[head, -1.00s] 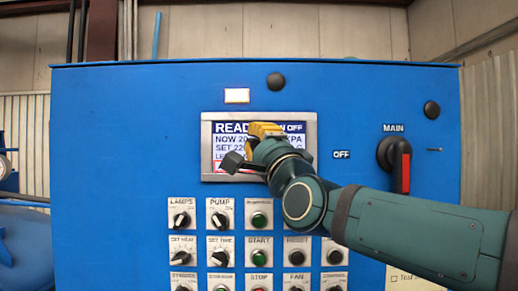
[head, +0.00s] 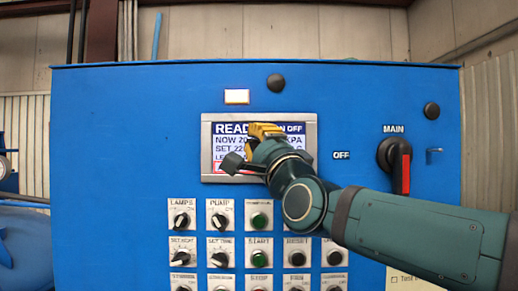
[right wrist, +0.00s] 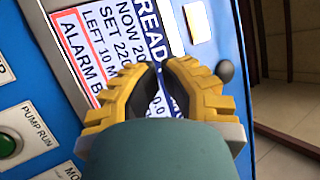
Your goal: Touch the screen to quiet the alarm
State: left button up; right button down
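The screen (head: 228,129) is a grey-framed display on the front of a blue cabinet. It shows READY, NOW, SET and LEFT lines, and a red-edged strip at its lower left. In the right wrist view the screen (right wrist: 127,32) is tilted, and its red-edged strip begins with ALARM. My right gripper (head: 262,131) is in front of the screen and hides its middle and lower right. Its yellow fingers (right wrist: 163,66) have their tips close together, with nothing held between them. I cannot tell whether they touch the glass. My left gripper is not in view.
Below the screen are rows of knobs and buttons, including PUMP (head: 219,220) and START (head: 259,251). The red-handled MAIN switch (head: 404,168) is to the right, close above my forearm. A pale lit lamp (head: 237,96) is above the screen. The panel left of the screen is clear.

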jog(key=shift+w, duration=0.1)
jog(key=shift+w+b, duration=0.35)
jog(key=shift+w, duration=0.25)
dwell(0.7)
jog(key=shift+s, duration=0.15)
jog(key=shift+s+b, duration=0.45)
jog(key=shift+s, duration=0.1)
dwell(0.3)
